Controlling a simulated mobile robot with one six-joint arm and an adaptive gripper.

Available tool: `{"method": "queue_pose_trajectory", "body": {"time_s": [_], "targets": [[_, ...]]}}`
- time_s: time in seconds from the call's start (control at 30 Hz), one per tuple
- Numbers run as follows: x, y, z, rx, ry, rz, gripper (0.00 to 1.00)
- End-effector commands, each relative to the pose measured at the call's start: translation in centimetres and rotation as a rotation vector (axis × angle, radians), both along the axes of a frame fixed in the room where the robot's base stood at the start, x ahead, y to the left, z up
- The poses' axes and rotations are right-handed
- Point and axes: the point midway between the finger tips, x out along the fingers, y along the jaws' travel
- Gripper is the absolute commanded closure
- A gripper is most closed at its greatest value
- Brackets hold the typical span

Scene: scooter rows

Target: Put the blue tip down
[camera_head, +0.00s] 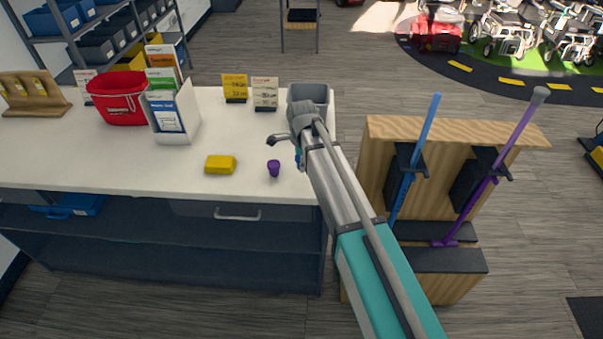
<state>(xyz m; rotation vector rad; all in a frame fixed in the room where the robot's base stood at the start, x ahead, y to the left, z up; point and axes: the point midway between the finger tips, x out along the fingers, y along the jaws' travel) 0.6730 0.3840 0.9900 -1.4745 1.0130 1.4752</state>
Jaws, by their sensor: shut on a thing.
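The blue tip (298,157) shows as a small blue patch just left of my arm, mostly hidden by it. My gripper (292,146) is over the right end of the white counter (120,165), shut on the blue tip. Much of the fingers is hidden behind my wrist. I cannot tell whether the tip touches the counter. A purple tip (274,168) stands on the counter just left of the blue one.
A yellow block (220,164) lies left of the purple tip. A grey bin (308,94), small cards (265,93), a leaflet holder (176,118) and a red basket (122,97) stand behind. A wooden rack (455,130) holds blue and purple scooters at right.

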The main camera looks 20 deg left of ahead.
Motion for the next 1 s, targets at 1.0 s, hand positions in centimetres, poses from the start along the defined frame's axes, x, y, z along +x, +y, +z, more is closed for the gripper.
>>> {"method": "queue_pose_trajectory", "body": {"time_s": [1.0], "targets": [[0.8, 0.4, -4.1, 0.000, 0.000, 0.000, 0.83]]}}
